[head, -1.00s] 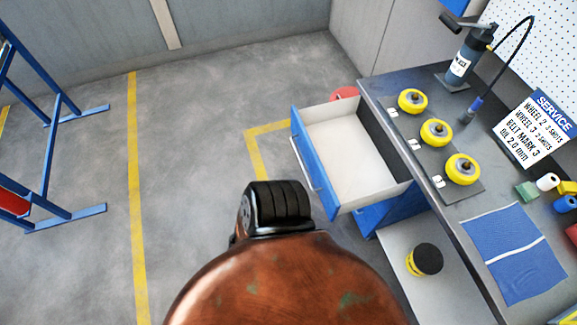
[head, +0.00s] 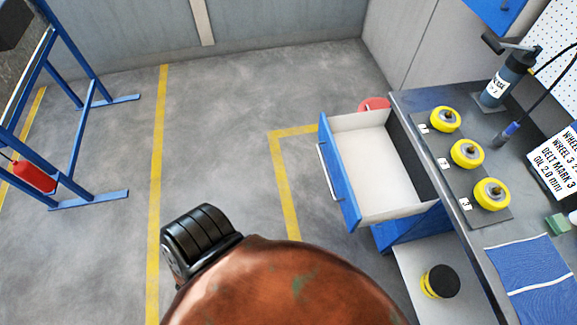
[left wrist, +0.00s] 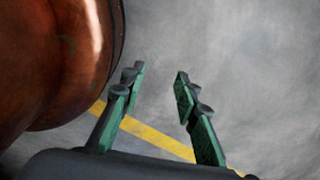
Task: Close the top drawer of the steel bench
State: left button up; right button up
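The top drawer (head: 342,178) of the steel bench (head: 466,221) stands pulled out in the head view, with a blue front, a silver handle (head: 326,172) and a pale inside that looks empty. Its front faces left, toward the open floor. My left gripper (left wrist: 160,75) shows only in the left wrist view. Its two green-padded fingers are apart with nothing between them, over grey floor and a yellow line. The drawer is not in that view, so the gap between them cannot be told. My right gripper is in neither view.
Several yellow wheels (head: 467,153), a dark pump (head: 507,78) and a blue mat (head: 530,275) are on the bench top. A black-and-yellow round item (head: 440,281) sits below. A blue frame (head: 84,150) stands at left. The floor between frame and drawer is clear.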

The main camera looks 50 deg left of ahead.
aim_at(373, 185)
jog(key=u, duration=1.35)
jog(key=i, duration=0.6)
jog(key=z, duration=0.55)
